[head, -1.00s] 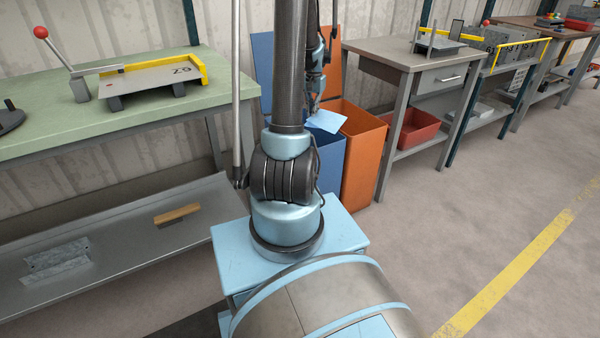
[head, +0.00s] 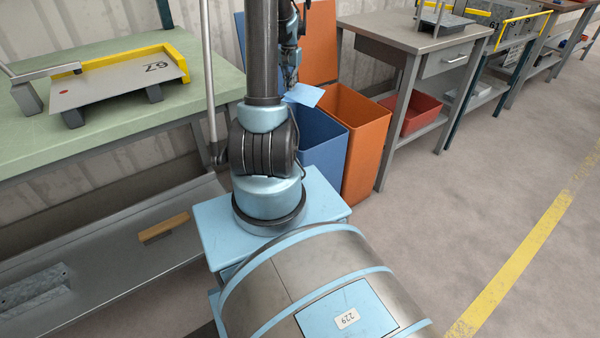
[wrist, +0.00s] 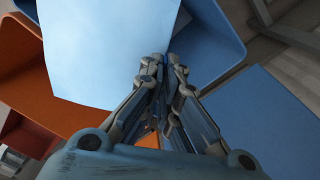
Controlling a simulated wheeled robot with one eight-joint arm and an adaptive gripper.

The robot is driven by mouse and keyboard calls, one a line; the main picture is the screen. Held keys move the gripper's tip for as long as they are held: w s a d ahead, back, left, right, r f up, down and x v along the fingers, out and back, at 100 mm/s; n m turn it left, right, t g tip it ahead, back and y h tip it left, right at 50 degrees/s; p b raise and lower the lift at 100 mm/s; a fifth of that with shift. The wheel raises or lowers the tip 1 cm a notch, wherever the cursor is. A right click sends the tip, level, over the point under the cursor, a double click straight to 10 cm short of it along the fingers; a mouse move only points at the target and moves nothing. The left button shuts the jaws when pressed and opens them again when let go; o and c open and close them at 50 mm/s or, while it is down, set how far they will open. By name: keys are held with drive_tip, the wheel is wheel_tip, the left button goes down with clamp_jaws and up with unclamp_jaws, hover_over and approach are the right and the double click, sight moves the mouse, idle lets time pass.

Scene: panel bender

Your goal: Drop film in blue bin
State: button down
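The film is a thin pale blue sheet (head: 306,95), held out nearly flat. In the wrist view the film (wrist: 110,45) fills the upper left. My gripper (wrist: 165,65) is shut on the film's edge, its two fingers close together. In the head view my gripper (head: 291,84) is at the back left of the bins, partly hidden by my arm. The blue bin (head: 325,158) stands open below the film, and the film overlaps its back rim in the picture. In the wrist view the blue bin's wall (wrist: 222,35) shows beyond the fingers.
An orange bin (head: 368,145) stands close at the blue bin's right, its raised lid (head: 320,45) behind. A grey workbench (head: 400,45) with a red crate (head: 415,112) is right of it. A green-topped bench (head: 110,115) is at left. Open floor (head: 480,180) lies right.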

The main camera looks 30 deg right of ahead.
drive_tip(key=shift+s+d+f, duration=0.1)
drive_tip(key=shift+d+f, duration=0.05)
drive_tip(key=shift+f, duration=2.55)
drive_tip(key=c, duration=1.7)
unclamp_jaws()
wheel_tip(320, 180, up, 12)
drive_tip(key=shift+f, duration=0.1)
